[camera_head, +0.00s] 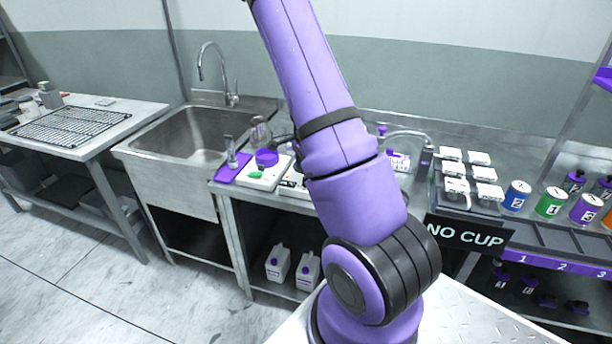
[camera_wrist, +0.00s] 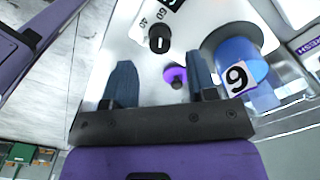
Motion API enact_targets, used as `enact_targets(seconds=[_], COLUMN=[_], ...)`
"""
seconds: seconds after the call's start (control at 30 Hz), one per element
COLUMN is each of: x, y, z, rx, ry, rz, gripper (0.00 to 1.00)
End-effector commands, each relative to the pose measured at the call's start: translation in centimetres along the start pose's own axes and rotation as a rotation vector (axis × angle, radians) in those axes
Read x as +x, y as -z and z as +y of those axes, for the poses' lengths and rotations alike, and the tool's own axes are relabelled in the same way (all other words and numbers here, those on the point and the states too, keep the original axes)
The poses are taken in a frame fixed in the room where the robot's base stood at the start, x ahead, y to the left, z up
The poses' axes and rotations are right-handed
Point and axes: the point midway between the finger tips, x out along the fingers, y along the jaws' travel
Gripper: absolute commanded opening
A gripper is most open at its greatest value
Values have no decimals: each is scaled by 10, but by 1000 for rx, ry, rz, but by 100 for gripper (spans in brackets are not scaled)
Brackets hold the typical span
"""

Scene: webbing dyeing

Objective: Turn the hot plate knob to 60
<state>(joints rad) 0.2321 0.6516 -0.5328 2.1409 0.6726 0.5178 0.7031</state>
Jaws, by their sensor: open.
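In the wrist view a black round knob (camera_wrist: 160,39) with a short white mark sits on a white panel (camera_wrist: 112,52), which looks like the hot plate's. Printed numbers stand around it, one reading 60 upside down. A smaller purple knob (camera_wrist: 176,76) is on the same panel. My gripper (camera_wrist: 160,64) is open, its two blue-grey fingers apart and nothing held. The black knob lies beyond the fingertips, roughly in line with the gap; the purple knob shows close to the right finger. In the head view my arm hides the gripper and the knobs.
A blue cylinder (camera_wrist: 236,52) with a 6-or-9 label stands right of the fingers. In the head view, the sink (camera_head: 190,133) is left of the bench, with a white device (camera_head: 262,180) and purple mat (camera_head: 230,168) beside it. Numbered cans, including a green one (camera_head: 551,202), stand right.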

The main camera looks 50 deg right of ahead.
Motion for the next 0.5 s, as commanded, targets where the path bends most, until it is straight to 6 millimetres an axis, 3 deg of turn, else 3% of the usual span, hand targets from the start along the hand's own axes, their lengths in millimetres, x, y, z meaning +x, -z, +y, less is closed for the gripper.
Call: enact_targets(seconds=[0.2,0.5], x=[-37,-55], y=[0,0], z=[0,0], rx=[-1,0], ry=[2,-1], rz=[0,0], gripper=[52,52])
